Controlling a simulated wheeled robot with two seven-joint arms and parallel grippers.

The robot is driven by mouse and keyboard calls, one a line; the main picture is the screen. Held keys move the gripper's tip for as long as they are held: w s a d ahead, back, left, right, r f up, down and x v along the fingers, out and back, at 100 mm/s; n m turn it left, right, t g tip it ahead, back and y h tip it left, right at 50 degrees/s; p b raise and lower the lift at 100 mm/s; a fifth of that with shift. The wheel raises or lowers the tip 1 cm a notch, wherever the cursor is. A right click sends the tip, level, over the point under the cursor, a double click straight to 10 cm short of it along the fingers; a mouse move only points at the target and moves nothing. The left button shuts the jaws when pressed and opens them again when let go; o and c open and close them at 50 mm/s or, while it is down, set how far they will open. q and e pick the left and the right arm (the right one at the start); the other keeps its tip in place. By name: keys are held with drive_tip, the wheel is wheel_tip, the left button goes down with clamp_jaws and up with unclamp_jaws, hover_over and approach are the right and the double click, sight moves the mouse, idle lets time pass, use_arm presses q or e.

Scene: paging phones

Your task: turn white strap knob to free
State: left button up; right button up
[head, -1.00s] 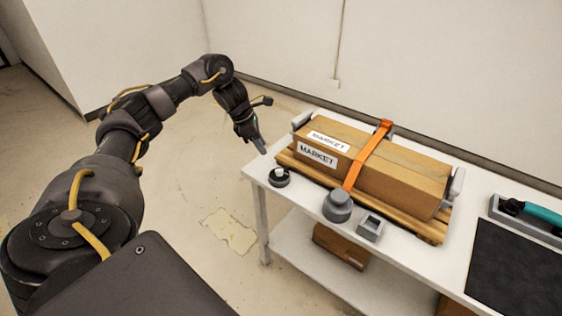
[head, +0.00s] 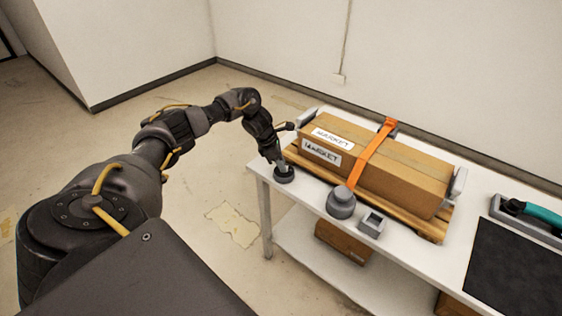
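A small dark round knob (head: 284,176) stands at the near left corner of the white table. A larger grey round knob (head: 341,203) stands to its right, in front of the strapped box. No clearly white knob shows. An orange strap (head: 369,155) runs over a cardboard box (head: 401,175) labelled MARKET. My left gripper (head: 282,166) points down with its fingertips at the top of the dark knob. I cannot tell whether it touches or grips it, as the fingers are small and hide part of the knob. My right gripper is out of view.
The box rests on a wooden pallet (head: 436,231) on the white table (head: 402,247). A grey square socket (head: 371,223) sits right of the grey knob. A dark mat (head: 520,270) and a teal-handled tool (head: 543,214) lie at the right. Another box (head: 342,242) is on the lower shelf.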

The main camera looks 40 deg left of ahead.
use_arm(q)
drive_tip(key=shift+c, duration=0.4)
clamp_jaws()
